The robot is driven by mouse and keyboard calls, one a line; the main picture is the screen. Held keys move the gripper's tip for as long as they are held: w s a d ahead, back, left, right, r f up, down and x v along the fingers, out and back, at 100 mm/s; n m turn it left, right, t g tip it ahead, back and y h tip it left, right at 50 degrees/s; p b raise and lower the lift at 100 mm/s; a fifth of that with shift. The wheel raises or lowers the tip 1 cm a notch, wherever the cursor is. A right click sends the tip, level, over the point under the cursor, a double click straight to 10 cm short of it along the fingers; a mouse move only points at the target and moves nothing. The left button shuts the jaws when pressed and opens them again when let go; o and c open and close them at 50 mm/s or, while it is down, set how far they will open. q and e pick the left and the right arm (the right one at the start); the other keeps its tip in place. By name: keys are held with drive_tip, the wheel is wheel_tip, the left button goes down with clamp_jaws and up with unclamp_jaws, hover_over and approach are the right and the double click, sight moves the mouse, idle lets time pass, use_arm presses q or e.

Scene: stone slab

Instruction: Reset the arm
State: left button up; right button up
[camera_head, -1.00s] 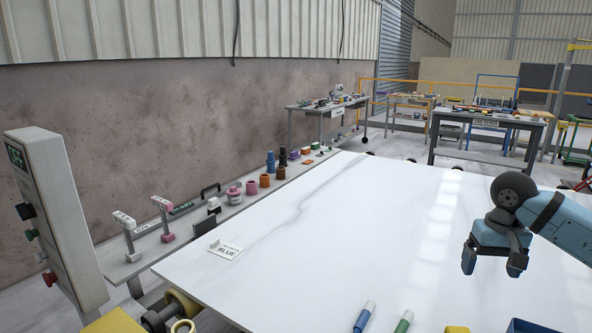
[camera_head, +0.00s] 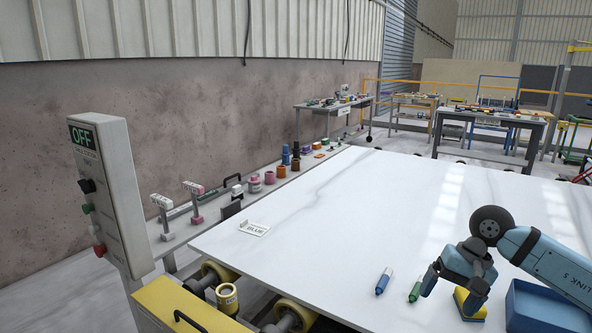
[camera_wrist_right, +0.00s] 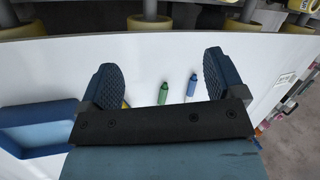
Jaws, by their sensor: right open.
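My right gripper (camera_head: 456,292) is open and empty above the white stone slab (camera_head: 340,215), at the lower right of the head view. In the right wrist view its two fingers (camera_wrist_right: 158,85) stand wide apart with nothing gripped between them. My right arm reaches in from the right edge. My left gripper is not in view.
A blue marker (camera_head: 383,281) and a green marker (camera_head: 415,291) lie on the slab left of the gripper. A yellow sponge-like block (camera_head: 470,304) and a blue tray (camera_head: 540,308) are close by. A "BLUE" card (camera_head: 254,229) and a control box (camera_head: 105,190) are left.

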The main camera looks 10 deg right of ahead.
drive_tip(key=s+a+f+m+t+y+b, duration=0.1)
drive_tip(key=s+a+f+m+t+y, duration=0.15)
drive_tip(key=a+m+y, duration=0.4)
drive_tip(key=s+a+f+m+t+y+b, duration=0.2)
drive_tip(key=s+a+m+y, duration=0.15)
drive_tip(key=a+m, duration=0.5)
drive_tip(key=s+a+f+m+t+y+b, duration=0.1)
drive_tip(key=s+a+f+m+t+y, duration=0.1)
drive_tip(key=a+m+y, duration=0.5)
drive_tip(key=s+d+f+n+t+h+b, duration=0.25)
drive_tip(key=s+f+n+h, duration=0.4)
drive_tip(key=f+n, duration=0.65)
drive_tip(key=s+d+f+n+t+h+b, duration=0.15)
drive_tip(key=s+f+n+t+h, duration=0.25)
drive_tip(key=f+n+h, duration=1)
use_arm(q)
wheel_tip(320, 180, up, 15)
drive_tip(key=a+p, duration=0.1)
drive_tip(key=p, duration=2.6)
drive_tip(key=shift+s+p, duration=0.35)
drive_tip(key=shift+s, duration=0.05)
use_arm(e)
wheel_tip(320, 180, up, 21)
drive_tip(key=s+d+n+g+y, duration=0.1)
drive_tip(key=s+n+y, duration=0.1)
drive_tip(key=shift+s+n+g+y, duration=0.25)
drive_tip(key=shift+n+g+y, duration=0.1)
drive_tip(key=shift+n+g, duration=0.05)
